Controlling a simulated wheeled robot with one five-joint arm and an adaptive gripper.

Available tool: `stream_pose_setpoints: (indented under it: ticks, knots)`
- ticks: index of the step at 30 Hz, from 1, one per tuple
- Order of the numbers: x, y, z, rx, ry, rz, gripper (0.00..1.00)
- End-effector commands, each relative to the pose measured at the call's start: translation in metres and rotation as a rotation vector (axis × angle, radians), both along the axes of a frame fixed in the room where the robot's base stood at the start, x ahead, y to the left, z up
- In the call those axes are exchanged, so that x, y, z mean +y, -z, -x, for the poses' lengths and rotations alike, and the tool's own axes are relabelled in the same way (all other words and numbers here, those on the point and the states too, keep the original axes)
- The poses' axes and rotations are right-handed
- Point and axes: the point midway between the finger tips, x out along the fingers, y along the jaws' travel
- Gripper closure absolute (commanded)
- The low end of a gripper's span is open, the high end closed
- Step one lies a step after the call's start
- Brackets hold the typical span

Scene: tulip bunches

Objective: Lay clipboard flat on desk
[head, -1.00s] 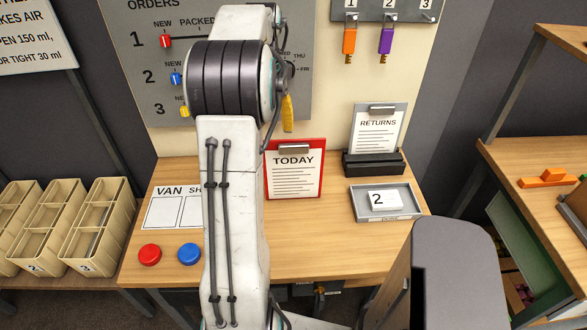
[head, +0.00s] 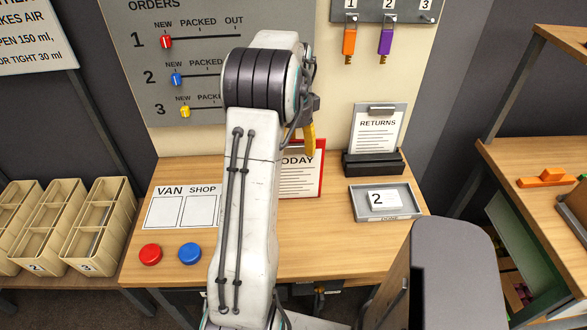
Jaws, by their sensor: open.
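The red clipboard (head: 300,182), headed TODAY, stands upright at the back of the desk (head: 310,235), leaning toward the wall. My arm hides its left part, and its top clip is hidden too. A grey clipboard (head: 376,130), headed RETURNS, stands upright in a black holder (head: 374,162) at the back right. My gripper (head: 309,138) is open, with one yellow finger showing at the red clipboard's top edge. The rest of it is hidden behind my arm. I cannot tell whether it touches the clipboard.
A grey tray (head: 388,214) with a card marked 2 (head: 384,199) sits at the desk's right. A red button (head: 150,254), a blue button (head: 190,253) and a VAN/SHOP sheet (head: 183,207) are at the left. The desk's middle front is clear. The orders board (head: 165,95) hangs behind.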

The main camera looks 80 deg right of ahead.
Motion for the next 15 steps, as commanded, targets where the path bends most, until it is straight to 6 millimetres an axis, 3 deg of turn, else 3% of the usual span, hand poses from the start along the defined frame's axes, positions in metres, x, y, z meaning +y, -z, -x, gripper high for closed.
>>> stream_pose_setpoints:
  ticks: [12,15]
  knots:
    - [0.0000,0.0088,0.0003,0.000,0.000,0.001,0.34]
    - [0.0000,0.0087,0.0003,0.000,0.000,0.001,0.43]
